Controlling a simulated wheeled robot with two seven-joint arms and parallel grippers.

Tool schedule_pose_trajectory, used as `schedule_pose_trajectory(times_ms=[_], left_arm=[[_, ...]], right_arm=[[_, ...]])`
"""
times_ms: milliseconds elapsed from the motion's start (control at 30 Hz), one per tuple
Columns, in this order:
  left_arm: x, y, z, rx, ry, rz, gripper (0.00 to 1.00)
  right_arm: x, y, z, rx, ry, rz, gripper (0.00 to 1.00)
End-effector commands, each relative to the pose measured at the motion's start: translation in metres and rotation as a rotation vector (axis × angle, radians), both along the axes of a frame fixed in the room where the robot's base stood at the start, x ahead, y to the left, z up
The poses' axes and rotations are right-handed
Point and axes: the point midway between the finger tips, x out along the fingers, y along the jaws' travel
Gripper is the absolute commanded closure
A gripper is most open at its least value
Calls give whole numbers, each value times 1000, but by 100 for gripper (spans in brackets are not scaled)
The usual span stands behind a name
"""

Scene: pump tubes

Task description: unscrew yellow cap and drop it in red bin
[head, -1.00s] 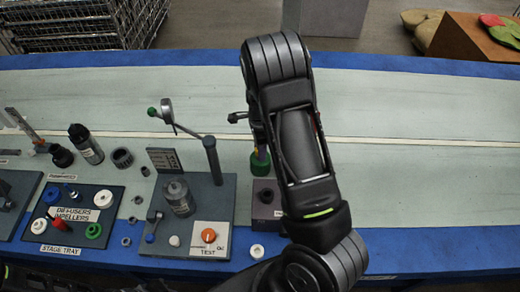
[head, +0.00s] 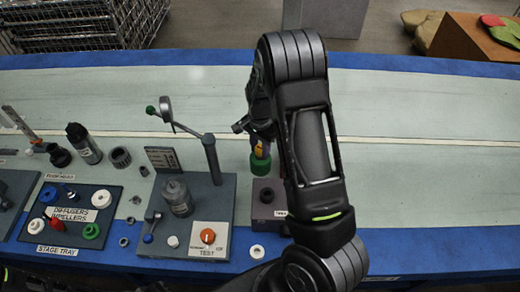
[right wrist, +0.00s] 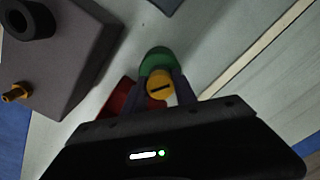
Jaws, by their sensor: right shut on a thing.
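The yellow cap (right wrist: 160,84) has a dark slot across its top and sits between the fingers of my right gripper (right wrist: 163,92), which is shut on it. Directly beyond it in the right wrist view is a green round part (right wrist: 155,60). In the head view the yellow cap (head: 259,150) shows just above the green part (head: 260,166), beside my right arm. A red object (right wrist: 116,98), possibly the red bin, is partly hidden behind the gripper. My left gripper is not in view.
A grey block (head: 267,198) with a dark round opening stands just in front of the green part. To its left are the test stand (head: 222,190) with a tall post and the stage tray (head: 70,225). The bench behind is clear.

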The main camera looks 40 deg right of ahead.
Motion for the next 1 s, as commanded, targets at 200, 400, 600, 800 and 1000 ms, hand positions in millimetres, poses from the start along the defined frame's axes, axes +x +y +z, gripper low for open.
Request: schedule_pose_trajectory(times_ms=[200, 400, 600, 800, 1000], left_arm=[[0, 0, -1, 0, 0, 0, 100], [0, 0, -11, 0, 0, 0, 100], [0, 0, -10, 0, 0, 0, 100], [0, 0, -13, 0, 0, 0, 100], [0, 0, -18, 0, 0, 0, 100]], right_arm=[[-1, 0, -2, 0, 2, 21, 100], [-1, 0, -3, 1, 2, 251, 100], [-2, 0, -1, 1, 4, 299, 100], [-2, 0, -3, 1, 4, 351, 100], [-2, 0, -1, 1, 3, 528, 71]])
